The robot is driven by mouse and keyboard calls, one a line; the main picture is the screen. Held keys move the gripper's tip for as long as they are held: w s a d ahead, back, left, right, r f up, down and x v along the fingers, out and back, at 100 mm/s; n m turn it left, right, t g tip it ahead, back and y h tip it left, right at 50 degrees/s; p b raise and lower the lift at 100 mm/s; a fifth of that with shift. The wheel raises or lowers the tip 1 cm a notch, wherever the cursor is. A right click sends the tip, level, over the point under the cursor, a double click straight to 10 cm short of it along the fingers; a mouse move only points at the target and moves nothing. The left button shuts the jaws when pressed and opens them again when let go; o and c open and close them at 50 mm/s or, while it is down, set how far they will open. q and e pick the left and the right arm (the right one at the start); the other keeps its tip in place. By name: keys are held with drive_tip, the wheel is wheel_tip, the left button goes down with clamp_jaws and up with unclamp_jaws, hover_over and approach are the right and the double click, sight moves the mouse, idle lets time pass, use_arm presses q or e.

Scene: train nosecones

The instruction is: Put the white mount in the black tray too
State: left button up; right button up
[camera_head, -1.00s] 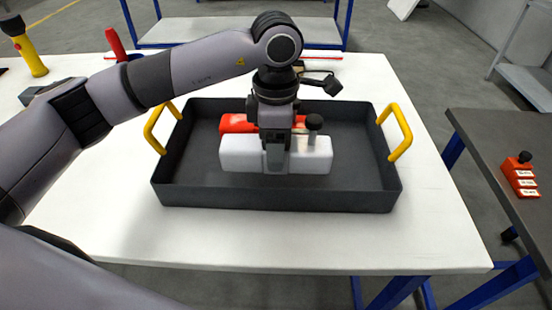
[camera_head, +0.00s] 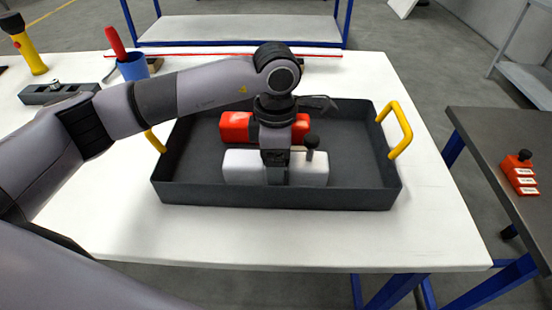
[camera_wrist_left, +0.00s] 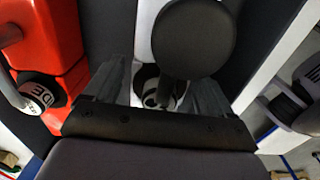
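The white mount (camera_head: 243,167), a long block with a black knob (camera_head: 311,142) at its right end, is low inside the black tray (camera_head: 350,197). I cannot tell whether it touches the tray floor. My left gripper (camera_head: 277,181) comes down over its middle. In the left wrist view the fingers (camera_wrist_left: 158,98) are on both sides of the white mount (camera_wrist_left: 146,40) and look closed on it; its black knob (camera_wrist_left: 195,38) covers part of it. A red mount (camera_head: 235,127) lies behind it in the tray, partly hidden by my gripper. My right gripper is not in view.
The tray has yellow handles (camera_head: 400,130) and bare floor to the right. A blue cup (camera_head: 133,67) with a red-handled tool, a grey holed block (camera_head: 58,93) and a yellow flashlight (camera_head: 30,50) stand left on the white table (camera_head: 440,220). A dark table (camera_head: 490,140) stands right.

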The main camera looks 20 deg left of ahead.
use_arm(q)
wheel_tip(320, 180, up, 12)
drive_tip(key=shift+r+b, duration=0.15)
drive_tip(key=shift+b, duration=0.25)
idle(0.6)
